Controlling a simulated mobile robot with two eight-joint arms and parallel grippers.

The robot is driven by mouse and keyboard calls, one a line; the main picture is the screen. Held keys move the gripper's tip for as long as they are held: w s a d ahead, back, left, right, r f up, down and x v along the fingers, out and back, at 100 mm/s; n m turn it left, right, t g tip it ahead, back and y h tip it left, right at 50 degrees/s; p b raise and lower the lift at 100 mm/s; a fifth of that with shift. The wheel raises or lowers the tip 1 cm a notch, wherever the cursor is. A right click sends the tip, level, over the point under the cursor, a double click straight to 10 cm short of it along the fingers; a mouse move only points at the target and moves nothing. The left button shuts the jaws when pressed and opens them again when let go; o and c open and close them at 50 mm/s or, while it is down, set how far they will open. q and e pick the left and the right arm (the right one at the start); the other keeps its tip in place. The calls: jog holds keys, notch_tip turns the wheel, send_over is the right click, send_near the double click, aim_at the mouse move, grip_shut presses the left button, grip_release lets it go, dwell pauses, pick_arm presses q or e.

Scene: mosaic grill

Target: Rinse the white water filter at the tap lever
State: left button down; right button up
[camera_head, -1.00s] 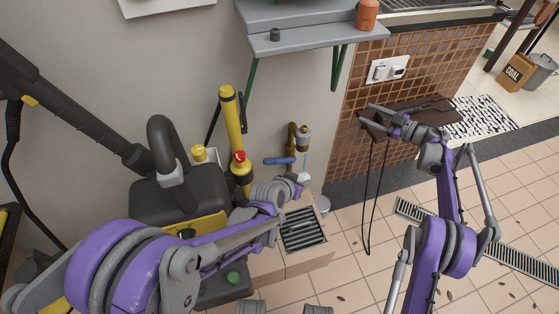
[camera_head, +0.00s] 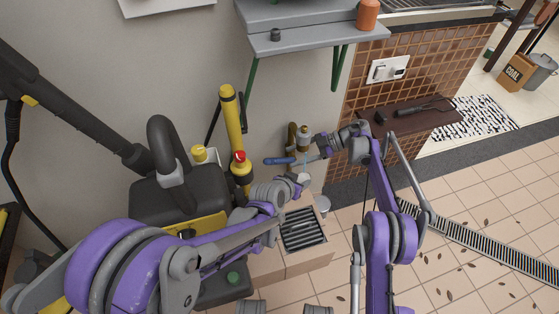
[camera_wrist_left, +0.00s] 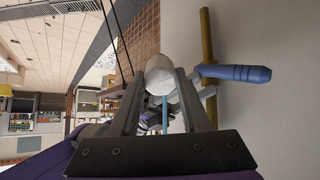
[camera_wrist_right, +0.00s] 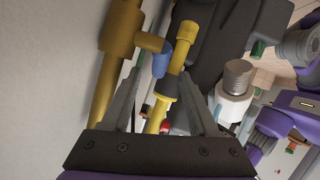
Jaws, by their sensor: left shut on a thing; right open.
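The white water filter (camera_wrist_left: 160,74) is a short cylinder between the fingers of my left gripper (camera_wrist_left: 163,88), which is shut on it. In the right wrist view the filter (camera_wrist_right: 233,104) shows a ridged grey end. In the head view my left gripper (camera_head: 303,181) is just below the tap. The tap is a brass pipe (camera_head: 292,135) on the wall with a blue lever (camera_head: 279,161). A thin pale blue strip, like water, hangs under it. My right gripper (camera_head: 312,158) is open by the tap. The lever's end (camera_wrist_right: 162,62) appears between its fingertips; contact is unclear.
A grated drain box (camera_head: 303,228) stands on the floor under the tap. A yellow-and-black pressure washer (camera_head: 180,200) stands left of it. A grey shelf (camera_head: 315,38) juts out above.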

aim_at(284, 159)
jog(key=x, duration=0.6)
jog(key=shift+c, duration=0.2)
grip_shut()
dwell(1.2)
